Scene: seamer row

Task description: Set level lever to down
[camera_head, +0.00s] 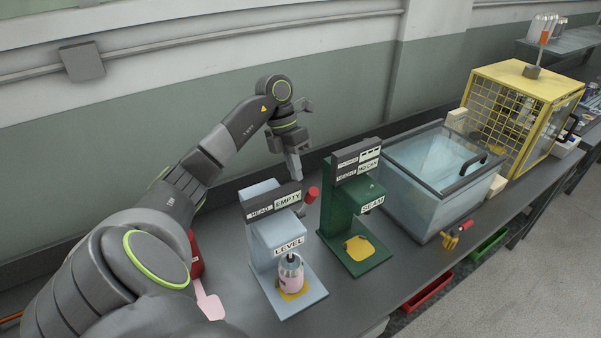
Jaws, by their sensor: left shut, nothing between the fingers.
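The pale blue station labelled LEVEL (268,235) stands on the dark bench, with a sign on top reading HEAD EMPTY. Its lever has a red handle (311,195) on the station's right side, with the handle raised and tilted up to the right. A pink-and-silver can (291,275) stands on the station's orange pad. My left gripper (296,177) is shut and empty, pointing down just above and behind the top of the station, close to the red handle. I cannot tell whether it touches anything. My right gripper is not in view.
A green station labelled SEAM (348,210) stands close on the right of the lever. Beyond it are a clear-walled tank (425,205) and a yellow mesh cage (510,115). A red container (196,258) and a pink paddle-shaped thing (209,303) are at the left. The wall is behind.

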